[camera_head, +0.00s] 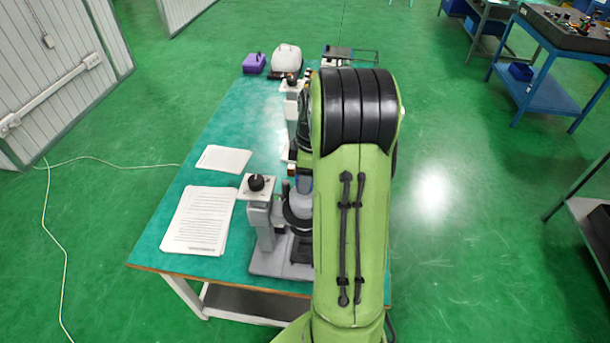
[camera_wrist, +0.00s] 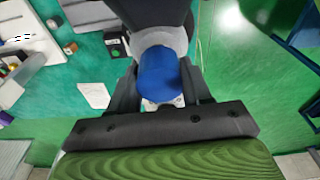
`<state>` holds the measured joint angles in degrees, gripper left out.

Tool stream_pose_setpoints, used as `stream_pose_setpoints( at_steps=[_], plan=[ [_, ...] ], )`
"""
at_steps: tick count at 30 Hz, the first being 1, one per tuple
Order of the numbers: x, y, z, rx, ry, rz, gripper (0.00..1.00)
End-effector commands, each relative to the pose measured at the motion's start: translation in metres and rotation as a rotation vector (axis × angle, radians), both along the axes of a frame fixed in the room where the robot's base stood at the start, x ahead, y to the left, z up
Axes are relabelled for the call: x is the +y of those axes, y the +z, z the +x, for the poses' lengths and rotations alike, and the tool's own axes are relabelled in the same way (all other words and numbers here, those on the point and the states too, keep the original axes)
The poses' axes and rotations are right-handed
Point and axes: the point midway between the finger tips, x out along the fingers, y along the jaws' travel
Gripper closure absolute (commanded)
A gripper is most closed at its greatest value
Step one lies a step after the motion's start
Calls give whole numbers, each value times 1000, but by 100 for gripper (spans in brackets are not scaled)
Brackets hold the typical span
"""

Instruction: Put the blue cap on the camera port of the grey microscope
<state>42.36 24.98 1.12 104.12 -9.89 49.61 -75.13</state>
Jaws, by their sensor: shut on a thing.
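The blue cap (camera_wrist: 158,76) sits between the two dark fingers of my gripper (camera_wrist: 160,88) in the wrist view, and my gripper is shut on it. A pale grey rounded part lies right behind the cap there; I cannot tell whether they touch. In the head view, a grey microscope (camera_head: 264,222) with a black knob on top stands at the near end of the green table. My green arm covers its right side and hides most of the gripper. A second, pale microscope (camera_head: 291,88) stands farther back. I cannot make out the camera port.
Two paper sheets lie on the green table (camera_head: 165,235), a large one (camera_head: 200,220) and a smaller one (camera_head: 223,159). A purple box (camera_head: 254,63) and a white rounded object (camera_head: 286,58) are at the far end. A blue-framed bench (camera_head: 550,75) stands at the right; green floor lies between.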

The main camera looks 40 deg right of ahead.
Motion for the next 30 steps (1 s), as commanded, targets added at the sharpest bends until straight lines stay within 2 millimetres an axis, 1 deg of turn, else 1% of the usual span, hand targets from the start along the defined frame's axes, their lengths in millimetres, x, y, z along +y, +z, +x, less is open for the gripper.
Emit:
stream_pose_setpoints(
  at_steps=[8,18,25,26,30],
  plan=[
    [0,0,0,0,0,0,81],
    [0,-8,0,0,0,0,81],
    [0,-7,0,0,0,0,81],
    [0,-7,0,0,0,0,50],
    [0,-7,0,0,0,0,29]
  ],
)
